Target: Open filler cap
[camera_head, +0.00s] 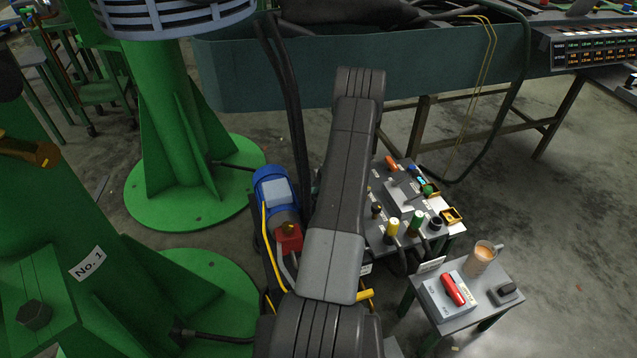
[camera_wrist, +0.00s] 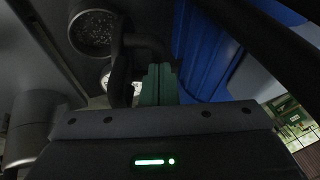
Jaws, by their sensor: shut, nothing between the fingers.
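In the wrist view my gripper (camera_wrist: 158,84) shows as two green fingers pressed together, empty. Just left of the fingers is a dark bent part (camera_wrist: 128,62), touching or close to them; I cannot tell which. Beyond it at upper left is a dark round part with a speckled face (camera_wrist: 93,32). I cannot tell which part is the filler cap. A blue ribbed body (camera_wrist: 207,50) stands to the right of the fingers. In the head view my arm covers the gripper and the middle of the unit with the blue motor (camera_head: 272,185).
A red block (camera_head: 289,238) sits below the motor. A panel (camera_head: 400,215) with several coloured knobs stands right of my arm. Dark hoses (camera_head: 284,90) hang close left of my arm. Open floor lies further right.

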